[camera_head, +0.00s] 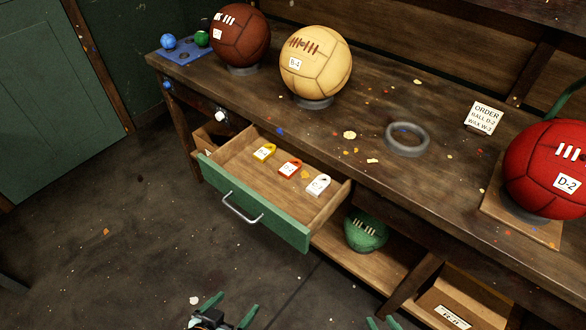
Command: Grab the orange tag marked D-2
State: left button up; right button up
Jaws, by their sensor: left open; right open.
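The orange tag (290,169) lies in the open drawer (244,219), between a yellow tag (264,152) and a white tag (318,186). Its marking is too small to read. My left gripper (231,307) is open and empty at the bottom edge of the view, over the floor and in front of the drawer. My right gripper (383,322) is at the bottom edge further right, also open; only its green fingertips show. Both grippers are well apart from the tags.
The drawer has a green front with a metal handle (242,207). Above it, the workbench (370,125) holds a red ball (550,165) marked D-2, a cream ball (315,66), a brown ball (240,36), a grey ring (407,139) and an order card (484,115). A green ball (366,231) sits on the lower shelf.

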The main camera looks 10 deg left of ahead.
aim_at(288, 170)
jog(key=j+z, duration=0.2)
jog(key=z, duration=0.15)
jog(key=i+j+z, duration=0.1)
jog(key=j+z, duration=0.55)
jog(key=j, duration=0.5)
jog(key=j+z, duration=0.1)
jog(key=j, duration=0.85)
jog(key=k+j+z, duration=0.15)
jog(key=j, duration=0.8)
jog(key=i, duration=0.05)
